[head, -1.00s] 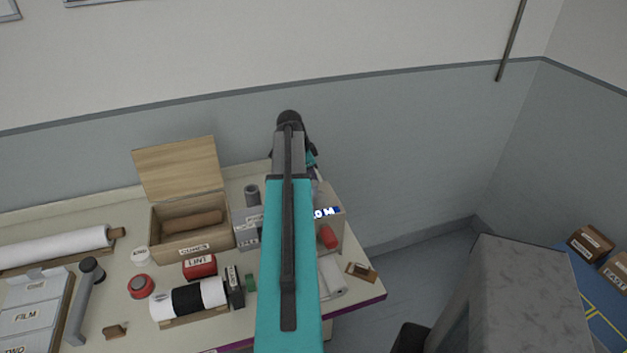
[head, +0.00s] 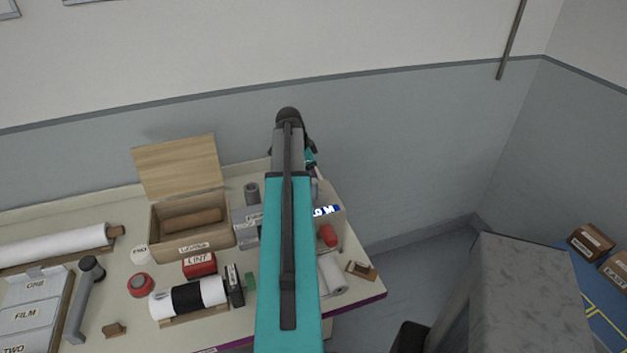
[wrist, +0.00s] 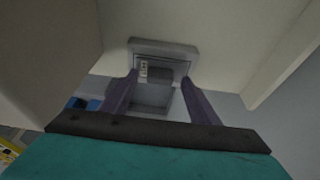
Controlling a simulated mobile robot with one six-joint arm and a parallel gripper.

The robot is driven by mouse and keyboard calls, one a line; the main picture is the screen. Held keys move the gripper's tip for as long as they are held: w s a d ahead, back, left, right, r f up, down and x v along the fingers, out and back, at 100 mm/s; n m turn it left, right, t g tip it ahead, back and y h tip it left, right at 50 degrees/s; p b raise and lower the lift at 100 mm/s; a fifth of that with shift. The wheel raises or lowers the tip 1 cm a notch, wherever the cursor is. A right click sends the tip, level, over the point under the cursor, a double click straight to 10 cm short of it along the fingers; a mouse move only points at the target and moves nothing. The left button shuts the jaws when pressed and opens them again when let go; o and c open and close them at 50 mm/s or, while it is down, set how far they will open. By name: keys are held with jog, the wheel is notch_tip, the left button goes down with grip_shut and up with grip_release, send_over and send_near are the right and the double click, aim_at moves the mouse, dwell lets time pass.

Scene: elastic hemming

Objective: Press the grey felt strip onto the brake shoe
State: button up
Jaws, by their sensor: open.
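My gripper (wrist: 159,88) is open in the wrist view, its two grey-purple fingers apart with nothing visible held between them. Beyond the fingertips is a grey, square-edged thing (wrist: 162,48) with a darker recess and a small pale label; I cannot tell what it is. In the head view my own arm covers part of the table and hides the gripper. I cannot make out the grey felt strip or the brake shoe for certain in either view.
The table (head: 105,292) carries an open wooden box (head: 190,247), a red LINT box (head: 200,265), a white roll with a black band (head: 187,298) and a grey handled tool (head: 84,305). A white-lettered box (head: 327,211) stands right of my arm. A grey block-topped piece (head: 520,295) stands at right.

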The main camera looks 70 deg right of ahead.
jog(key=b+v, duration=0.3)
jog(key=v, duration=1)
dwell(0.6)
